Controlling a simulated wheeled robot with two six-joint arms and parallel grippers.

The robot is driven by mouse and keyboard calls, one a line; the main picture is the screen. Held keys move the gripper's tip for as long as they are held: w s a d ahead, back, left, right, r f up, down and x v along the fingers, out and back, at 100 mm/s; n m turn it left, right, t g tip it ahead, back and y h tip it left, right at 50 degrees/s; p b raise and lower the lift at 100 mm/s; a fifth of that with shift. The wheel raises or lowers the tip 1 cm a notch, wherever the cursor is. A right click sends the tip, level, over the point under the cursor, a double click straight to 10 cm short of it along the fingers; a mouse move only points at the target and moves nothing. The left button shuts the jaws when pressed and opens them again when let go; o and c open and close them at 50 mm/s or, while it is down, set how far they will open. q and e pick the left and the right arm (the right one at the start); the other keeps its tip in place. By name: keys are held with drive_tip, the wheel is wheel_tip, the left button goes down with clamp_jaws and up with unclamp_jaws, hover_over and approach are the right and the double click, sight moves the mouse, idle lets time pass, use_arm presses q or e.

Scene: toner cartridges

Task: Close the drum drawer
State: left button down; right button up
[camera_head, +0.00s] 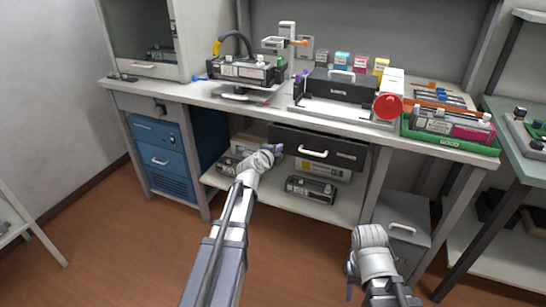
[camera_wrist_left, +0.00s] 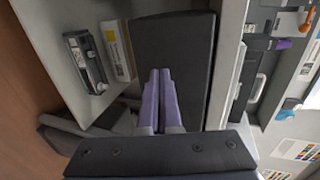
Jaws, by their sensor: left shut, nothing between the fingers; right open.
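The dark drawer (camera_head: 318,148) with a pale handle (camera_head: 313,153) sits under the workbench top, at the middle of the head view. How far its front stands out from the bench is hard to tell. My left gripper (camera_head: 276,148) is at the drawer's left end, with purple fingertips. In the left wrist view, its shut, empty fingers (camera_wrist_left: 161,92) point at a plain dark panel (camera_wrist_left: 173,50), apparently part of the drawer. Whether they touch it I cannot tell. My right gripper (camera_head: 349,290) is low at the front right, away from the drawer; its fingers are mostly hidden.
The bench top (camera_head: 290,105) carries a printer unit (camera_head: 245,70), a black box with a handle (camera_head: 342,84) and a green tray (camera_head: 450,143). A lower shelf (camera_head: 262,192) holds a cartridge (camera_head: 311,189). A blue drawer cabinet (camera_head: 160,158) stands left. The floor in front is clear.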

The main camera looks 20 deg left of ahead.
sight(284, 139)
use_arm(q)
drive_tip(key=shift+w, duration=1)
drive_tip(key=w, duration=0.4)
drive_tip(key=shift+w+d+r, duration=0.1)
drive_tip(key=shift+w, duration=0.3)
drive_tip(key=shift+s, duration=0.1)
